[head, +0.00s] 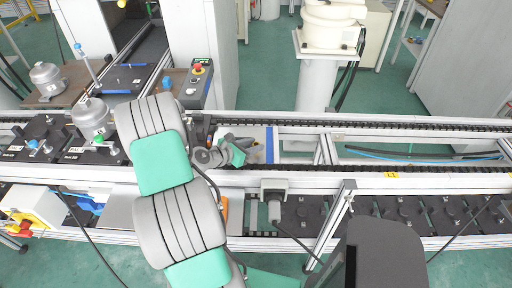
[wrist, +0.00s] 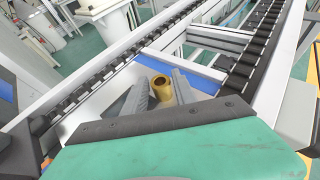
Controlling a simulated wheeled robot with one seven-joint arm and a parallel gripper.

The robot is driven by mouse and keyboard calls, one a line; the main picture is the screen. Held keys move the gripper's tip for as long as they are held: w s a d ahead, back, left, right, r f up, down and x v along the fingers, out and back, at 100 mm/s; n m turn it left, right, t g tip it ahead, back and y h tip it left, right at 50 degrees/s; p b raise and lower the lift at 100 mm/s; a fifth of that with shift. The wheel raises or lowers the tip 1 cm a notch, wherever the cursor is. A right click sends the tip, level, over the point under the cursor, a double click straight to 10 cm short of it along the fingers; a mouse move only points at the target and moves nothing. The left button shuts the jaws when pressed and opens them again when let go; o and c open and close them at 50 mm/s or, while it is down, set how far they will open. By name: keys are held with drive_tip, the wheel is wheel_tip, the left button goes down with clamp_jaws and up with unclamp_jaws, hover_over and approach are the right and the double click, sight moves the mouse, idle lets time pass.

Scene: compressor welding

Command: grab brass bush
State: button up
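The brass bush (wrist: 161,88) is a short gold-coloured hollow cylinder. In the wrist view it stands upright, its open end up, on a light plate between the conveyor rails. My gripper (wrist: 160,77) has its two grey fingers apart, one on each side of the bush, with a small gap visible to each side. The lower part of the bush is partly hidden by the gripper's edge. In the head view my gripper (head: 238,150) is low over the plate on the conveyor, and I cannot make out the bush clearly there.
Conveyor rails (head: 380,128) run along both sides of the plate. Metal compressors (head: 92,117) stand on the left. A control box with a red button (head: 196,88) is behind my arm. A white robot base (head: 318,80) stands at the back. The conveyor to the right is clear.

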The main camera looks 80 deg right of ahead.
clamp_jaws()
drive_tip(key=shift+r, duration=0.1)
idle(0.3)
